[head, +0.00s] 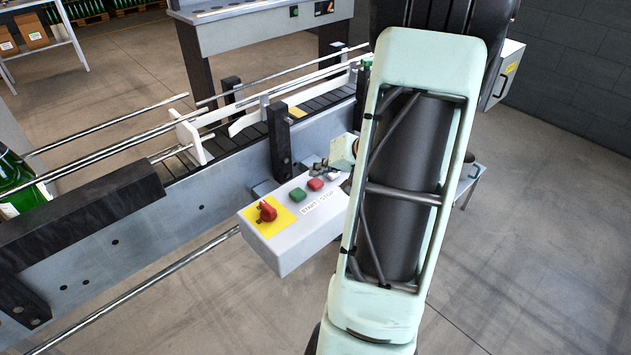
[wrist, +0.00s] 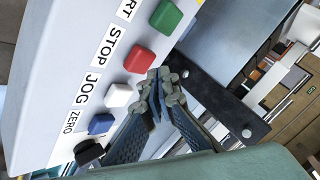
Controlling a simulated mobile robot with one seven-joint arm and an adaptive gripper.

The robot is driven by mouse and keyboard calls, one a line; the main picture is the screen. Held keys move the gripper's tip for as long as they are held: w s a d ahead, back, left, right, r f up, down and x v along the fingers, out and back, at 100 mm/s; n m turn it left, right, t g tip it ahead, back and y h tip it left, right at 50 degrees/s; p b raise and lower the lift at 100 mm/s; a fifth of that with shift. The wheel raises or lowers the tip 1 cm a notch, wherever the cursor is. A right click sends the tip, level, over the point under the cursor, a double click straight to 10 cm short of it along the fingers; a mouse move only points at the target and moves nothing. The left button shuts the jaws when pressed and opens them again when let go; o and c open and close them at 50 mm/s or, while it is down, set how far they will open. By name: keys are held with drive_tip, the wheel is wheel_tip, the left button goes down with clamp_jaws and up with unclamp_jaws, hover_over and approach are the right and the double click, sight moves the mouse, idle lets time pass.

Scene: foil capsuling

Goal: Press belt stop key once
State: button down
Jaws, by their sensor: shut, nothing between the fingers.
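The belt stop key is a red square button (wrist: 139,59) beside the STOP label (wrist: 113,47) on a grey control box. In the head view the red key (head: 316,184) sits on the box's top face, right of the green key (head: 297,194). My gripper (wrist: 160,84) is shut and empty, its fingertips close to the red key in the wrist view. In the head view the fingertips (head: 320,168) are just beyond the red key. I cannot tell whether they touch it. The key's face is visible.
The green start key (wrist: 166,17), white JOG key (wrist: 117,95), blue ZERO key (wrist: 101,124) and a black knob (wrist: 88,152) line the same face. A red stop knob (head: 266,211) on a yellow plate is at the box's left. The conveyor (head: 225,140) with rails runs behind.

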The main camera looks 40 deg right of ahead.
sight(318, 183)
drive_tip(key=shift+f+b, duration=1)
drive_tip(key=shift+b, duration=0.95)
idle(0.9)
drive_tip(key=shift+r, duration=0.1)
drive_tip(key=shift+r+p, duration=0.35)
drive_tip(key=shift+r, duration=0.55)
drive_tip(key=shift+r+p, duration=1.15)
drive_tip(key=shift+r, duration=1.4)
